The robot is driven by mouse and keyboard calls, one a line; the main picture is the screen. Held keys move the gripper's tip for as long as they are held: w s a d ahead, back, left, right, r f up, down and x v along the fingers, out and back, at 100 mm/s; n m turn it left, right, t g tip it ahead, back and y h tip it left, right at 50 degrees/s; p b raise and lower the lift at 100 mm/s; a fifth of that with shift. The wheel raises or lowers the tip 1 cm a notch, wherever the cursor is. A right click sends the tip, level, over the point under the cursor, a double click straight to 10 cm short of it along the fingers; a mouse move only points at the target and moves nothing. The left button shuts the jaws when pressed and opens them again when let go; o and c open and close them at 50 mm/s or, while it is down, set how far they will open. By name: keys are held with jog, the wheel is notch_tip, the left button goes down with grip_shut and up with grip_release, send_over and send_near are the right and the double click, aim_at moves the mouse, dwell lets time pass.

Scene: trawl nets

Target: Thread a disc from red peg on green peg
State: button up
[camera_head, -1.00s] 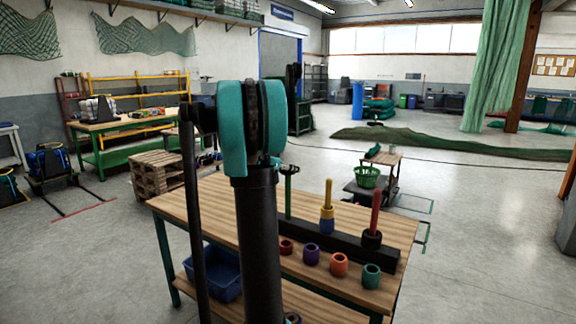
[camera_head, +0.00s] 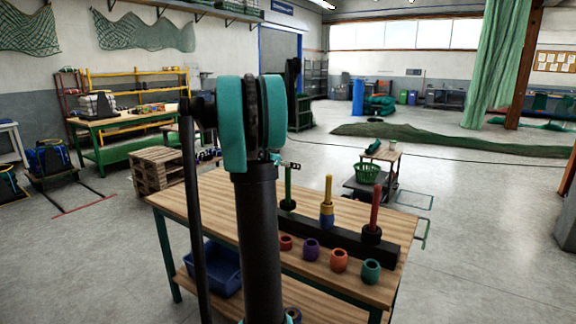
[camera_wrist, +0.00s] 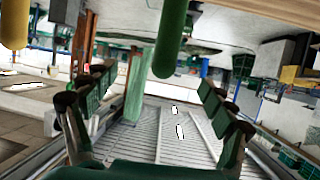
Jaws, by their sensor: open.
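The red peg (camera_head: 375,208) stands at the right end of a black bar (camera_head: 345,236) on the wooden table, with a black disc (camera_head: 372,236) at its foot. The green peg (camera_head: 288,186) stands at the bar's left end; a dark, wider piece (camera_head: 287,204) shows at its foot, unclear whether a disc. My gripper (camera_head: 292,166) is by the green peg's top, mostly hidden behind my arm. In the wrist view, which looks upside down, its two fingers (camera_wrist: 155,115) are spread with nothing between them. The green peg (camera_wrist: 171,40) shows just beyond.
The yellow peg (camera_head: 328,190) stands between them with blue and yellow-orange discs (camera_head: 327,218). Loose dark red (camera_head: 286,243), purple (camera_head: 311,250), orange (camera_head: 339,260) and teal (camera_head: 371,271) rings line the table's front. A blue bin (camera_head: 222,268) sits on the lower shelf.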

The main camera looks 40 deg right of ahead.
jog(key=v, duration=1.1)
jog(key=shift+a+r, duration=0.2)
jog(key=shift+a, duration=0.15)
